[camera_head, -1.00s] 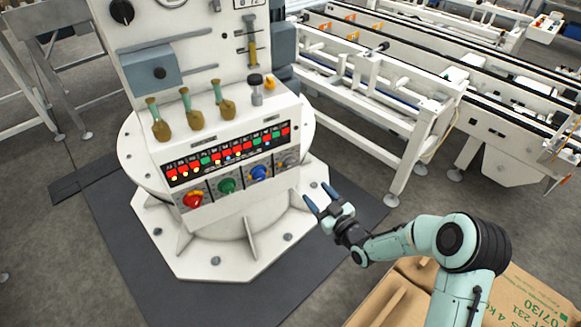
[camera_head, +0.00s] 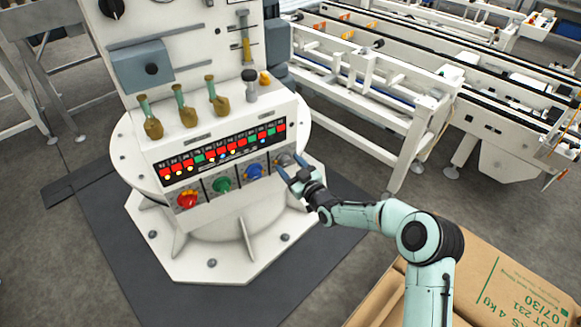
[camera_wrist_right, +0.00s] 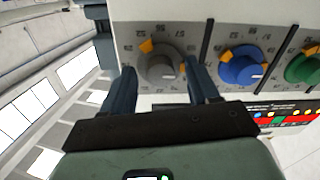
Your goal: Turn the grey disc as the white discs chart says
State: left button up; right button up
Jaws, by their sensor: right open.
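The grey disc (camera_wrist_right: 160,70) is a round knob on the white panel, with numbers around it and an orange mark at its upper left in the right wrist view. A pale pointer line on it points to the lower right there. In the head view the grey disc (camera_head: 284,160) is the rightmost knob, partly behind my fingers. My right gripper (camera_head: 291,168) is open. In the right wrist view its fingers (camera_wrist_right: 162,76) stand on either side of the disc; I cannot tell whether they touch it. The lit strip of red, green and dotted tiles (camera_head: 222,150) runs above the knobs.
Blue (camera_head: 254,171), green (camera_head: 222,184) and red (camera_head: 187,199) knobs sit left of the grey one. Several green-and-brown levers (camera_head: 185,115) stand on the ledge above. A cardboard box (camera_head: 490,280) lies at the lower right, near my right arm. White conveyor frames (camera_head: 400,120) stand behind.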

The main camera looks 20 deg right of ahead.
jog(key=c, duration=1)
jog(key=shift+c, duration=0.2)
pick_arm(q)
jog(key=shift+w+f, duration=0.1)
jog(key=shift+w, duration=0.05)
pick_arm(e)
jog(key=shift+m, duration=0.3)
jog(key=shift+m+b, duration=0.35)
jog(key=shift+m, duration=0.65)
jog(key=m, duration=0.2)
jog(key=shift+m, duration=0.4)
jog(key=m, duration=0.3)
jog(key=shift+m, duration=0.3)
pick_arm(q)
jog(key=shift+w+a+f, duration=0.4)
jog(key=shift+w, duration=0.2)
pick_arm(e)
jog(key=shift+a+m, duration=0.1)
jog(key=shift+m, duration=1.4)
